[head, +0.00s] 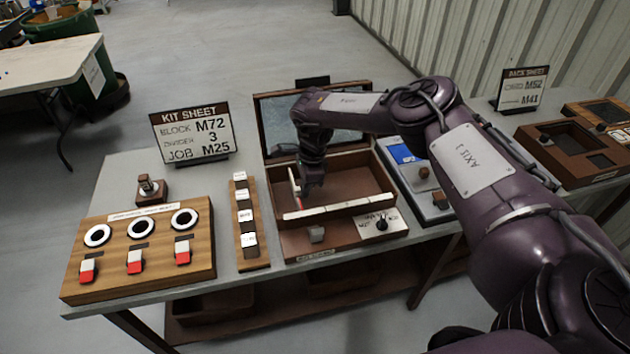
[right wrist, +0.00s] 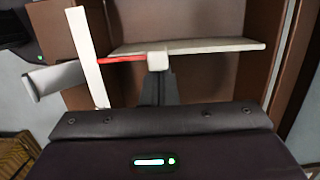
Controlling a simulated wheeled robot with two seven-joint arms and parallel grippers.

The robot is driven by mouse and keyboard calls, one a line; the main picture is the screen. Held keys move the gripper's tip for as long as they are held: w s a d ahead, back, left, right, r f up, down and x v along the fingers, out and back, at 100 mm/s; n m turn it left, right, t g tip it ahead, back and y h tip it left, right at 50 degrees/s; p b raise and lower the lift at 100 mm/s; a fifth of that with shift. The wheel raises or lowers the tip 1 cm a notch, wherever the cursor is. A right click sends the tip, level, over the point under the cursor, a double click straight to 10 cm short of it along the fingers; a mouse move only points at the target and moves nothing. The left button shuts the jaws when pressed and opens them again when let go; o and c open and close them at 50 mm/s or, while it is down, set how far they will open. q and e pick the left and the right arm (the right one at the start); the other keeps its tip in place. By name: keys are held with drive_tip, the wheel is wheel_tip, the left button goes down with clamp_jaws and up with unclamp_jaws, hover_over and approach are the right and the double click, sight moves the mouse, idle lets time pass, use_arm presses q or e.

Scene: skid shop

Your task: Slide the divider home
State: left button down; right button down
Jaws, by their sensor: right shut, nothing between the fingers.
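The open brown box (head: 345,177) stands on the bench in the head view, its lid raised at the back. A thin pale upright strip, which looks like the divider (head: 293,181), stands near the box's left end; it also shows in the right wrist view (right wrist: 88,58). A red strip (right wrist: 122,59) lies beside it. My right gripper (head: 312,186) reaches down into the box, just right of the pale strip. It is shut and empty; its dark fingers (right wrist: 158,88) are close to a small white block. Contact cannot be told. My left gripper is not in view.
A kit sheet (head: 192,135) reads block M72, divider 3, job M25. A wooden switch panel (head: 150,262) and a narrow block rack (head: 243,222) stand left of the box. A blue-and-grey tray (head: 425,190) stands right of it, partly behind my arm.

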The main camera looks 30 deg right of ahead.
drive_tip(key=shift+w+a, duration=0.15)
drive_tip(key=shift+a, duration=0.3)
drive_tip(key=shift+d, duration=0.4)
drive_tip(key=shift+r, duration=0.1)
wheel_tip(320, 180, up, 8)
drive_tip(key=p, duration=0.6)
drive_tip(key=shift+p, duration=0.35)
